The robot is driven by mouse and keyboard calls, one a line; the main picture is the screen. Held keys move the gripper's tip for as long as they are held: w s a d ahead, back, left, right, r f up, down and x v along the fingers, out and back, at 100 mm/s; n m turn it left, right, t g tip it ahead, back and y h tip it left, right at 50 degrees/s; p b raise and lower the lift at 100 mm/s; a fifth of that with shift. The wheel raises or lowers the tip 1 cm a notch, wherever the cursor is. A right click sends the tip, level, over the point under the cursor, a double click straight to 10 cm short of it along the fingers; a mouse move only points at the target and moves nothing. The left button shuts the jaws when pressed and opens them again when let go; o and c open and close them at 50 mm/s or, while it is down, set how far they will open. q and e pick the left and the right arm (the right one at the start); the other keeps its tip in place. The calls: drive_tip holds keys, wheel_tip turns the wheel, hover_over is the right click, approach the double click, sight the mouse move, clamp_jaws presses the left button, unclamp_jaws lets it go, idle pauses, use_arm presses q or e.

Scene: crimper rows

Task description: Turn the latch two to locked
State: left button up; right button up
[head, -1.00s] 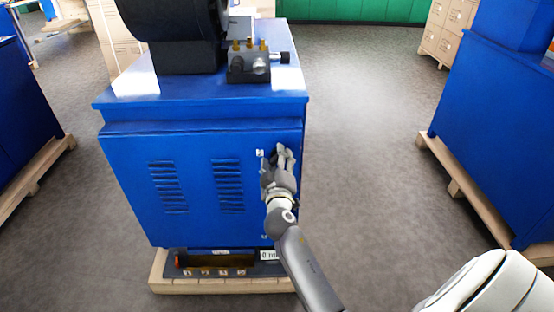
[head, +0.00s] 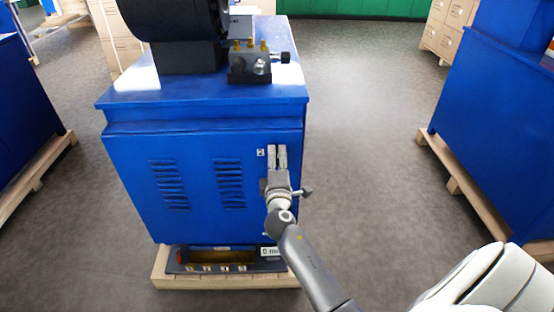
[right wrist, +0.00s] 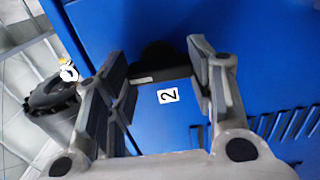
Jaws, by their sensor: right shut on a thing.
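Latch two (right wrist: 155,58) is a black knob on the blue cabinet's front, by a white label "2" (right wrist: 168,96). The label (head: 261,153) also shows in the head view, at the upper right of the cabinet front. My right gripper (head: 277,152) is at the latch, its fingers flat against the door area and hiding the latch in the head view. My left gripper is in neither view.
The blue cabinet (head: 140,180) has vent slots and stands on a wooden pallet (head: 225,282). A black machine part and a small valve block (head: 250,68) sit on its top. Other blue cabinets (head: 490,110) stand at both sides. Grey floor (head: 360,120) is clear to the right.

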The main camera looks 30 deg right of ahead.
idle(0.5)
drive_tip(key=o, duration=1)
drive_tip(key=shift+a, duration=0.1)
drive_tip(key=v, duration=1.2)
